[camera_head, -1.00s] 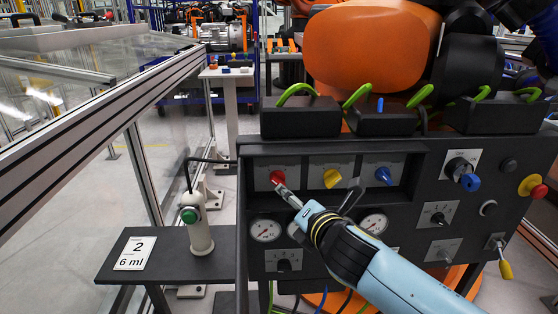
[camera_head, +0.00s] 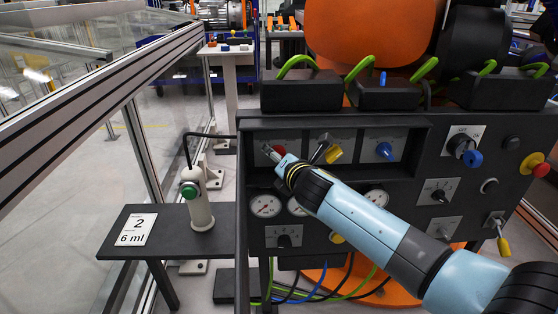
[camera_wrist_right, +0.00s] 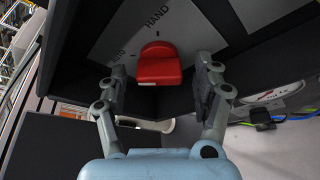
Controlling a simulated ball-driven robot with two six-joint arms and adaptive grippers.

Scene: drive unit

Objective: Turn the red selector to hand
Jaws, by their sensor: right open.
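The red selector (camera_head: 279,152) is at the left of the panel's upper recess. My right gripper (camera_head: 296,150) is at the recess, one finger on each side of the red selector. In the wrist view the right gripper (camera_wrist_right: 161,80) is open, with visible gaps between both fingers and the red selector. My left gripper is not in view.
A yellow selector (camera_head: 333,154) and a blue selector (camera_head: 385,150) sit to the right in the same recess; the right-hand finger overlaps the yellow one. Gauges (camera_head: 265,206) lie below. A white post with a green button (camera_head: 190,189) stands on a side shelf at left.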

